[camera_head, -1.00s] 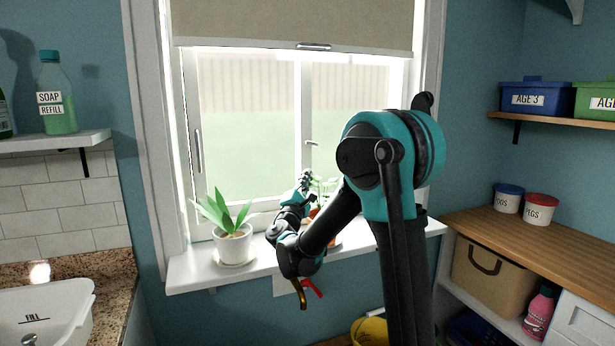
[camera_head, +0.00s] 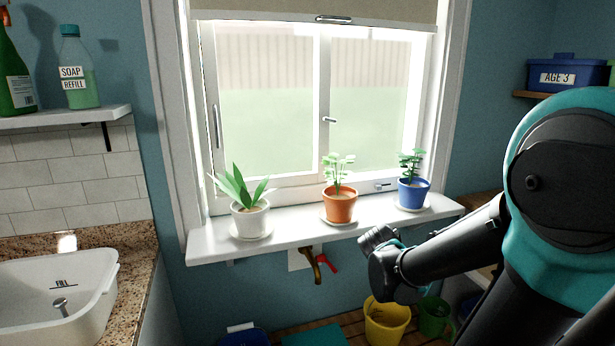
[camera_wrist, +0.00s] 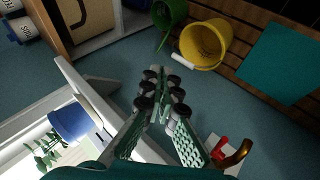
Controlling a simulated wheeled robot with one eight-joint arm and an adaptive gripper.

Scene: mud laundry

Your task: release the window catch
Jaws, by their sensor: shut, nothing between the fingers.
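The window (camera_head: 265,120) is at the back of the head view, with pale frames and two panes. A small silver catch (camera_head: 329,120) sits on the middle upright, pointing right. A second small metal fitting (camera_head: 383,186) is on the bottom rail, between the orange and blue pots. A long upright handle (camera_head: 215,126) is on the left frame. My gripper (camera_head: 370,236) is below and right of the catch, just in front of the sill and apart from the window. In the wrist view my gripper (camera_wrist: 160,92) has its fingertips together, empty. The catch is not in that view.
Three potted plants stand on the sill (camera_head: 300,238): a white pot (camera_head: 250,222), an orange pot (camera_head: 339,207) and a blue pot (camera_head: 413,194). A brass tap (camera_head: 314,265) is under the sill. A yellow bucket (camera_head: 386,322) stands below. A blind (camera_head: 380,12) covers the window top.

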